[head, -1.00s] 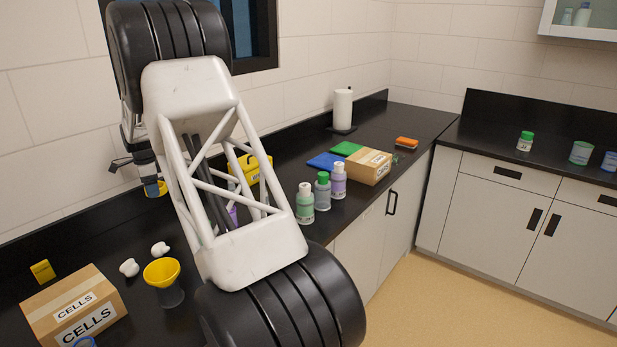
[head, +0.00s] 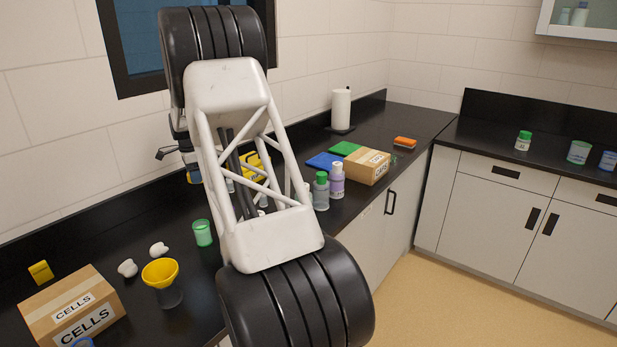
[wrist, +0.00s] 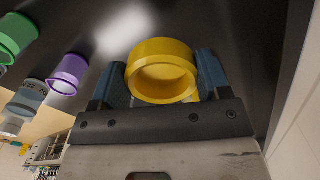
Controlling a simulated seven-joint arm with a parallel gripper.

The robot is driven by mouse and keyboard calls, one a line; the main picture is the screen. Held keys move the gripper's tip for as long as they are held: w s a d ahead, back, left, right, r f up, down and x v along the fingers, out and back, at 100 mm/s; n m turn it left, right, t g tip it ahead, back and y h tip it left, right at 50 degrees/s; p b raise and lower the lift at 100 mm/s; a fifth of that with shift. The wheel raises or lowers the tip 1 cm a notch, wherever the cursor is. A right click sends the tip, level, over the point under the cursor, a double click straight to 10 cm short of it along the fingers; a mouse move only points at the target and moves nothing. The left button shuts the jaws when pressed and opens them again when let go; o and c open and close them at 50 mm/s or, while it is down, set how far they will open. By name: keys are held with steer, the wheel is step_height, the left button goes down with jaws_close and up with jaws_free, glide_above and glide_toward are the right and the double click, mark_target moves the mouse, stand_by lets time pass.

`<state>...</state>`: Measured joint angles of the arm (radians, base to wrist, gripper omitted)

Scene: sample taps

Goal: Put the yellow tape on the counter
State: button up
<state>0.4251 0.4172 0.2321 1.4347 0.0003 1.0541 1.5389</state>
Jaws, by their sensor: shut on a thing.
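The yellow tape (wrist: 162,70) is a thick ring held between the two blue fingertips of my gripper (wrist: 158,82) in the wrist view. My gripper is shut on it, one finger on each side. The black counter (head: 120,228) runs along the wall beneath. I cannot tell the exact gap between tape and counter, but they look apart.
Bottles (head: 321,190), a second box (head: 368,166) and blue and green pads are at centre right. Bare counter lies along the left wall.

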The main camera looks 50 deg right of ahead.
steer(key=shift+f, duration=0.1)
glide_above(200, 204)
steer(key=shift+f, duration=2.4)
steer(key=shift+f, duration=2.5)
steer(key=shift+f, duration=0.1)
steer(key=o, duration=0.9)
step_height(200, 204, up, 12)
steer(key=shift+r, duration=0.15)
